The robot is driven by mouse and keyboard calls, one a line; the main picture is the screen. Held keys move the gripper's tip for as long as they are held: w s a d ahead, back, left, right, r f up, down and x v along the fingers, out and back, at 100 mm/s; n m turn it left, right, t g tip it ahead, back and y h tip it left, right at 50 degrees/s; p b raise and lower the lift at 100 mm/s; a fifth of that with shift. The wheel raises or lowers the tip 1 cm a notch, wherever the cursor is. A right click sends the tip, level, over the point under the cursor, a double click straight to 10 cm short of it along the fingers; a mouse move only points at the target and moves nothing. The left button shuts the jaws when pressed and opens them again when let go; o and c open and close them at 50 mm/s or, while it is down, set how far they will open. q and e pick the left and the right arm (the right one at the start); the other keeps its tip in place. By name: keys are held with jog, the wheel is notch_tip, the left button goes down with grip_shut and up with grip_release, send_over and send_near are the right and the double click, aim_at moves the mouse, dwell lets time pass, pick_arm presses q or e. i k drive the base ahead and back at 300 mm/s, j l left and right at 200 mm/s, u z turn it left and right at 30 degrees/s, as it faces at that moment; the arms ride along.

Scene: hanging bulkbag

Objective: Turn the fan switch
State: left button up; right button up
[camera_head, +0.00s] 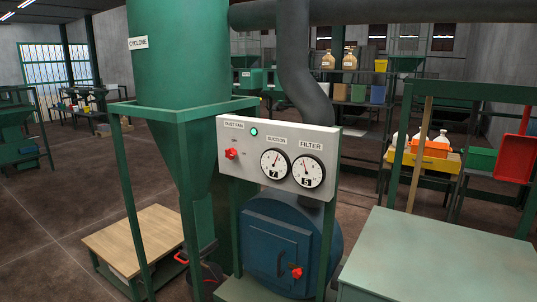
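A light grey control panel (258,183) stands in the middle of the view, fixed in front of the green cyclone. A red rotary switch (231,153) sits at the panel's left, below a label that seems to read dust fan. A small green lamp (254,132) is to the right of that label. Two round white dials follow, the suction dial (274,163) and the filter dial (308,171). The switch's exact setting is too small to tell. Neither of my grippers shows in the view.
A blue drum with a door (280,250) and a red knob (297,273) stands below the panel. A green-grey table (440,262) fills the lower right. A wooden-topped low table (133,238) is at lower left. The green cyclone (180,70) rises behind the panel.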

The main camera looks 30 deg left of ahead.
aim_at(230, 153)
jog(key=u, duration=1.3)
jog(key=i+j+z, duration=0.1)
jog(key=j, duration=0.25)
jog(key=i+j+z, duration=0.1)
jog(key=i+j, duration=0.2)
